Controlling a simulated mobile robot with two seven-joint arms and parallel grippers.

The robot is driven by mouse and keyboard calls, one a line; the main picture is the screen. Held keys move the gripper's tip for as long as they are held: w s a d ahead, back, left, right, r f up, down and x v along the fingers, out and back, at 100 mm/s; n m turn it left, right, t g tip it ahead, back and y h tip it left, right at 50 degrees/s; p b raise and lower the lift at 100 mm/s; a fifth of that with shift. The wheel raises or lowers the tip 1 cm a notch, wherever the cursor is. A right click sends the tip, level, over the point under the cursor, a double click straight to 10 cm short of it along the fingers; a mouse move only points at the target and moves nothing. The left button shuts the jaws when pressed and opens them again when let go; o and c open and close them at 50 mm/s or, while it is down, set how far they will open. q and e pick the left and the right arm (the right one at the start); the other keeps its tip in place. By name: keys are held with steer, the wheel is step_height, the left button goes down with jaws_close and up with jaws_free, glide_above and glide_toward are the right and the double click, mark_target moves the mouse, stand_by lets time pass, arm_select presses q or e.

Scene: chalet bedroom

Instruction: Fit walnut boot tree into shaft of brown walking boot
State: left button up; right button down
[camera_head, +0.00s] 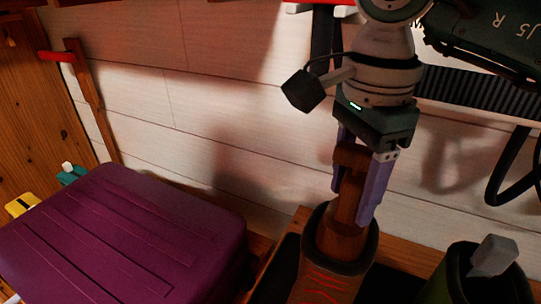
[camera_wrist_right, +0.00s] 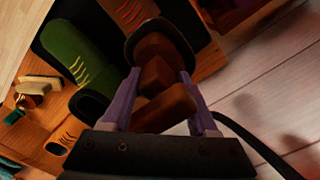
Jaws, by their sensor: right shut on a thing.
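The brown walking boot (camera_head: 329,280) with red laces stands upright at the bottom centre of the head view. It also shows at the top of the right wrist view (camera_wrist_right: 128,12). The walnut boot tree (camera_head: 345,203) is upright, its lower part inside the boot's shaft opening and its upper part above the rim. My right gripper (camera_head: 362,200) is above the boot, its purple fingers shut on the boot tree on both sides. In the right wrist view the tree (camera_wrist_right: 157,75) runs between the fingers into the dark opening. Its lower end is hidden in the boot. My left gripper is not in view.
A green boot (camera_head: 458,285) with a grey block-like piece (camera_head: 493,256) at its opening stands to the right. A purple suitcase (camera_head: 120,235) fills the lower left. A pale plank wall (camera_head: 225,100) rises close behind the boots.

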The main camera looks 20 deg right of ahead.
mark_target(345, 216)
steer(key=shift+f, duration=2.4)
steer(key=shift+b, duration=0.3)
steer(key=shift+w+f, duration=0.1)
steer(key=shift+f, duration=0.1)
steer(key=shift+c, duration=0.9)
jaws_free()
